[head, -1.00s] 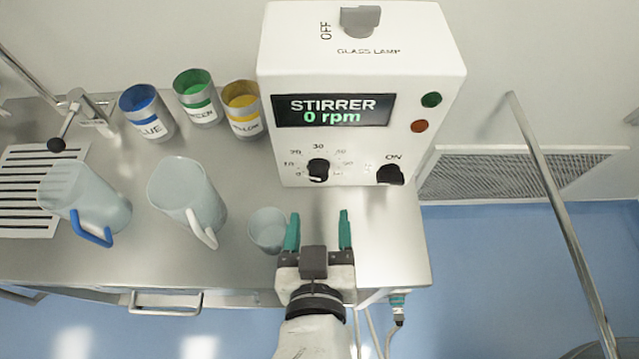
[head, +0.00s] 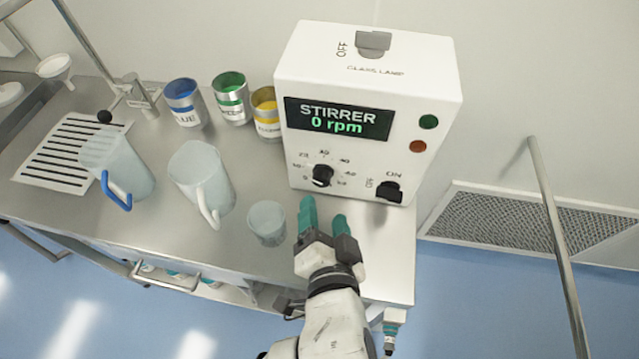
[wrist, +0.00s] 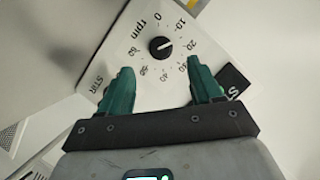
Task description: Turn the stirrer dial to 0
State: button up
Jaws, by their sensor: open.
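The black stirrer dial (head: 322,175) sits low on the front of a white control box, ringed by printed numbers. It also shows in the wrist view (wrist: 160,47), where its white mark seems to point towards the 20. The display (head: 338,119) above reads "STIRRER 0 rpm". My gripper (head: 324,215) is open and empty, just below and in front of the dial. In the wrist view my gripper's teal fingers (wrist: 162,82) stand apart, and the dial appears beyond the gap, not touched.
A black OFF/ON switch (head: 389,191) lies right of the dial, below green and red buttons. A small clear beaker (head: 267,223) stands close left of my gripper. A jug (head: 199,180) and coloured cans stand further left. The steel bench front right is clear.

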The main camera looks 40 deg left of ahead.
aim_at(320, 184)
jog(key=p+x, duration=0.1)
jog(key=x, duration=0.7)
jog(key=shift+w+a, duration=0.15)
jog(key=shift+w, duration=0.05)
jog(key=c, duration=1.1)
